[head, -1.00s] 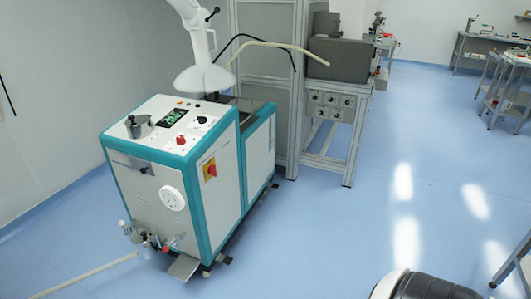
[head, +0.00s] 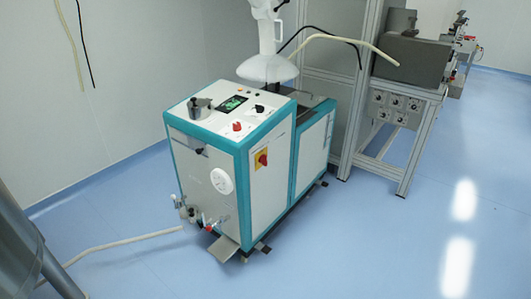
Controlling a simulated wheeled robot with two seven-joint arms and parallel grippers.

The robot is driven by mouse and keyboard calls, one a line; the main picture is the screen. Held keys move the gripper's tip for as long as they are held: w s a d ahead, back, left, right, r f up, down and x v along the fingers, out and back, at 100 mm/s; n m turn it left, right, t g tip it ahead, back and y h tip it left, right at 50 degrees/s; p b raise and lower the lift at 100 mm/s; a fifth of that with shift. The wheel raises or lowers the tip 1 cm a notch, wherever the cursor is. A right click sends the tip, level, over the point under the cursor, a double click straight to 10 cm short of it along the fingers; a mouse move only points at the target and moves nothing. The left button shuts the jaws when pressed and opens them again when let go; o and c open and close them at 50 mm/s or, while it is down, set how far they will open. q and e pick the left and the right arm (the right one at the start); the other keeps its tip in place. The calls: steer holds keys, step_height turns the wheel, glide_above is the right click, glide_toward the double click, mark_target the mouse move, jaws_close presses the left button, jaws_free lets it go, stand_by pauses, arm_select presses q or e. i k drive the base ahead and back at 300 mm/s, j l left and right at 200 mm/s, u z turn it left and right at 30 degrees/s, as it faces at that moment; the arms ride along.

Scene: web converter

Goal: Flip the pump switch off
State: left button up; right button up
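A white and teal machine (head: 214,178) on casters stands in the middle of the head view. Its top panel carries a small green-lit display (head: 232,103), a black knob (head: 259,109) and a red knob (head: 237,127). A red rotary switch on a yellow plate (head: 262,160) is on its right side face. I cannot tell which of these is the pump switch, nor read its position. Neither of my grippers is in view.
A round white gauge (head: 221,181) and several small valves (head: 202,222) are on the machine's front. A pale hose (head: 122,243) lies on the floor. A grey metal body (head: 22,250) fills the lower left. A grey bench (head: 394,120) stands behind right.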

mark_target(260, 108)
steer(key=i+j+z, duration=0.15)
steer(key=i, duration=0.3)
steer(key=i+j+z, duration=0.15)
steer(key=i, duration=0.25)
steer(key=i+j+z, duration=0.15)
steer(key=i, duration=0.25)
steer(key=i+j+z, duration=0.15)
steer(key=i, duration=0.3)
steer(key=j, duration=0.1)
